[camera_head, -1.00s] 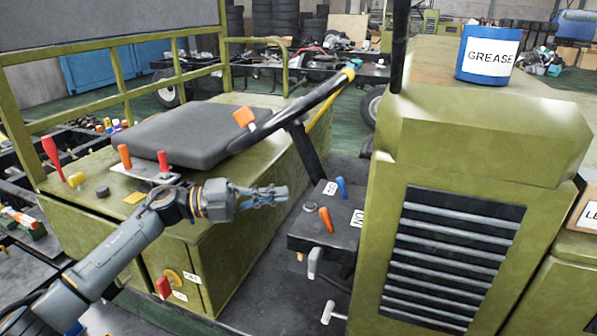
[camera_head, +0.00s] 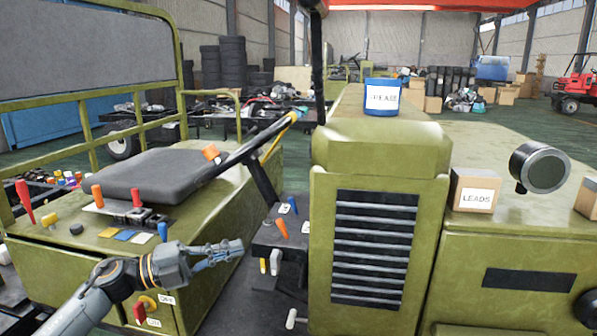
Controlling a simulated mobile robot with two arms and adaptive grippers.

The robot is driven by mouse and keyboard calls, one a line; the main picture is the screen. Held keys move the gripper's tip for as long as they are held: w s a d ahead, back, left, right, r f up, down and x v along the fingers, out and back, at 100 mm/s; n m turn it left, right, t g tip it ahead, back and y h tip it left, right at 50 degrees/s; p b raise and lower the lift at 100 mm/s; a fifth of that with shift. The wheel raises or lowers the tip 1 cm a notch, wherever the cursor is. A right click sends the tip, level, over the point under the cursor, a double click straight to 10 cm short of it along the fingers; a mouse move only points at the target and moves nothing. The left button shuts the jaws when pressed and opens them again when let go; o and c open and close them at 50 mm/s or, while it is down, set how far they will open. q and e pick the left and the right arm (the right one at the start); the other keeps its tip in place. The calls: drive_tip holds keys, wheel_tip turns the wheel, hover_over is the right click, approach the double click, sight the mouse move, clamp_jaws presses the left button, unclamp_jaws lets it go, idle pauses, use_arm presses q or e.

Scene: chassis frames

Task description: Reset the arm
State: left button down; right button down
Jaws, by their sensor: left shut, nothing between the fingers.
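My left gripper (camera_head: 222,252) is shut and empty. It reaches in from the lower left and hangs in front of the green seat box, pointing right toward the black lever panel (camera_head: 275,240). A gap shows between its fingertips and the panel. My left arm (camera_head: 95,300) comes up from the bottom edge and hides part of the box front. My right gripper is not in view.
The lever panel carries an orange lever (camera_head: 281,228) and a blue one. A red switch (camera_head: 139,311) sits below my left wrist. The green hood (camera_head: 385,150) bears a blue grease tin (camera_head: 381,97). A LEADS box (camera_head: 474,190) stands to the right.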

use_arm(q)
wheel_tip(320, 180, down, 11)
drive_tip(key=a+n+t+y, duration=0.1)
drive_tip(key=n+t+y, duration=1.05)
drive_tip(key=n, duration=0.85)
drive_tip(key=s+a+f+n+g+y, duration=0.2)
drive_tip(key=s+f+n+y, duration=0.1)
drive_tip(key=s+f, duration=0.25)
drive_tip(key=s+a+f+n+g+y, duration=0.3)
drive_tip(key=s+f, duration=0.1)
drive_tip(key=f, duration=0.3)
drive_tip(key=s+a+f+n+g, duration=0.15)
drive_tip(key=s+f+g, duration=0.35)
drive_tip(key=s, duration=0.7)
drive_tip(key=s+d+f+n+g, duration=0.15)
drive_tip(key=s+f+g, duration=0.3)
drive_tip(key=s, duration=0.85)
wheel_tip(320, 180, down, 26)
drive_tip(key=a+g, duration=0.1)
drive_tip(key=s+a+f+g, duration=0.1)
drive_tip(key=s+a+f, duration=0.2)
drive_tip(key=s+f, duration=1.3)
drive_tip(key=shift+s+f+y, duration=0.15)
drive_tip(key=shift+s+y, duration=0.3)
drive_tip(key=shift+s, duration=0.35)
